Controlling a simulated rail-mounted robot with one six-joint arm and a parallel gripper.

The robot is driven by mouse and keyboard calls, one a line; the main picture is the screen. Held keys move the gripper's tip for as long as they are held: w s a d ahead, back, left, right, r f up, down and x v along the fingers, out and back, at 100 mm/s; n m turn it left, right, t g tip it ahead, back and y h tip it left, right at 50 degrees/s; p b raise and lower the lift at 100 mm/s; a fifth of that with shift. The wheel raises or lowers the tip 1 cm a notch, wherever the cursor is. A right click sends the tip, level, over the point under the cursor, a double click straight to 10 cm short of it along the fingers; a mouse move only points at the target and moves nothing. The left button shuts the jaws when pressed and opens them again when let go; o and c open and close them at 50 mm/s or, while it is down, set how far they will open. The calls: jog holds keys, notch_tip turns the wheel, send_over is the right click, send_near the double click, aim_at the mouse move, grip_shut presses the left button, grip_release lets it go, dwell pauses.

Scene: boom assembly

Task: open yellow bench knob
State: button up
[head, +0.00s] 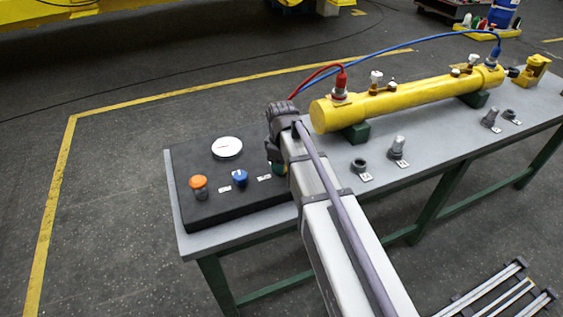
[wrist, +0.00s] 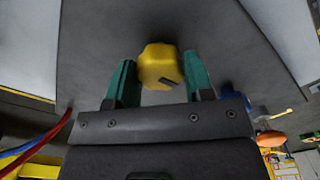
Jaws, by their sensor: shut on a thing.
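The yellow knob (wrist: 158,62) shows in the wrist view between the two green fingers of my gripper (wrist: 160,78). The fingers are shut on its sides. A dark mark shows on the knob near its lower right edge. In the head view my gripper (head: 277,165) is at the right end of the black panel (head: 205,208) on the bench, and my arm hides the yellow knob there.
The panel also bears an orange knob (head: 198,182), a blue knob (head: 240,177) and a white gauge (head: 227,147). A yellow cylinder (head: 400,98) with red (head: 318,75) and blue hoses lies on the bench (head: 430,158) to the right, with small fittings in front.

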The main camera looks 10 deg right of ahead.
dwell(0.3)
jog(key=o, duration=0.9)
notch_tip(320, 180, up, 11)
jog(key=p, duration=1)
jog(key=shift+f+p, duration=0.1)
jog(key=shift+p, duration=0.3)
